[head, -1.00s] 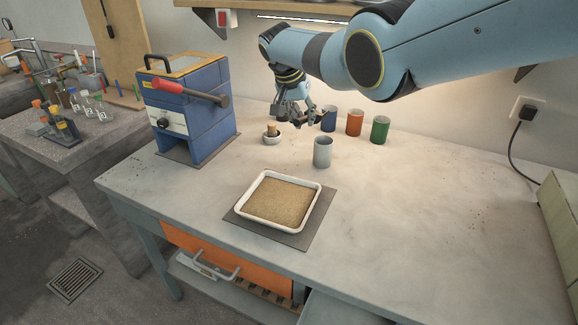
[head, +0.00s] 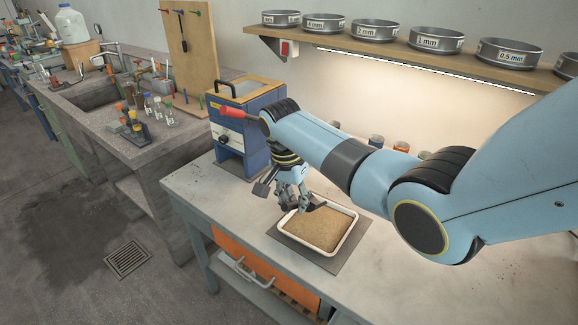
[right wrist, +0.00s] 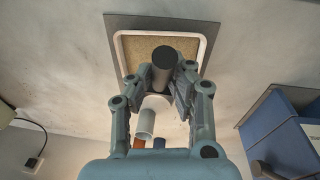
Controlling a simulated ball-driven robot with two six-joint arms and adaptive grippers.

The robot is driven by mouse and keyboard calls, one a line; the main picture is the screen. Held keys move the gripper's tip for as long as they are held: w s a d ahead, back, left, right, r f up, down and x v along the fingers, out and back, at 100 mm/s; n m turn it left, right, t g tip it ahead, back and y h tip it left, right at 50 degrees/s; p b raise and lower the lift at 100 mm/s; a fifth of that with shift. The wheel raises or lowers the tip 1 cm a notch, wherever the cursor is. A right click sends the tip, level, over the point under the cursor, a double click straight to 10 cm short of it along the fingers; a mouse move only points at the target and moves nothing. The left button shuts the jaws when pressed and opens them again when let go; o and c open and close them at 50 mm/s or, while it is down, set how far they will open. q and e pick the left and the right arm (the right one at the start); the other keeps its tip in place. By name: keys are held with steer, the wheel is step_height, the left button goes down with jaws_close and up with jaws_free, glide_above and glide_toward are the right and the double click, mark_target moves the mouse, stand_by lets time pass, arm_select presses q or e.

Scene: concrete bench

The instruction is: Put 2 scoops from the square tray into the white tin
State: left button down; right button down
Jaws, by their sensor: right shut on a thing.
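The square tray (head: 306,242) is white-rimmed and filled with brown grains. It also shows in the right wrist view (right wrist: 118,52). My right gripper (head: 303,203) is over the tray's far-left part. In the right wrist view it is shut on a dark round handle (right wrist: 164,62), which I take as the scoop's. The scoop's bowl cannot be made out clearly, nor whether it touches the grains. The white tin (right wrist: 147,122) stands upright beyond the gripper in the wrist view. In the head view my right arm hides it. My left gripper is out of view.
A blue box-shaped machine (head: 238,125) with a red-ended lever stands behind the tray. Sieves (head: 437,40) line a shelf above.

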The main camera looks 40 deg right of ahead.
mark_target(309, 212)
steer(key=shift+s+d+f, duration=0.1)
steer(key=shift+s+f, duration=0.1)
steer(key=shift+f, duration=0.05)
steer(key=shift+w+d+f+y+b, duration=0.15)
steer(key=shift+f+y+b, duration=0.2)
steer(key=shift+b, duration=0.25)
steer(key=shift+d+f+y+b, duration=0.45)
steer(key=shift+y+b, duration=0.1)
steer(key=shift+b, duration=0.65)
steer(key=shift+w+d+f+g+y+b, duration=0.1)
steer(key=shift+d+f+g+y+b, duration=0.55)
steer(key=shift+b, duration=1.15)
steer(key=shift+a+f+t, duration=0.1)
steer(key=shift+a+t, duration=0.15)
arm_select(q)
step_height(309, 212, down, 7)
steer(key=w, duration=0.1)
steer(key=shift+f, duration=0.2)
arm_select(e)
steer(key=shift+f+h, duration=0.85)
steer(key=shift+f, duration=0.85)
arm_select(q)
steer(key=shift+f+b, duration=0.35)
steer(key=shift+b, duration=0.2)
arm_select(e)
steer(key=shift+w+d, duration=0.15)
steer(key=shift+d, duration=0.6)
steer(key=shift+w+d, duration=0.15)
steer(key=shift+d, duration=0.55)
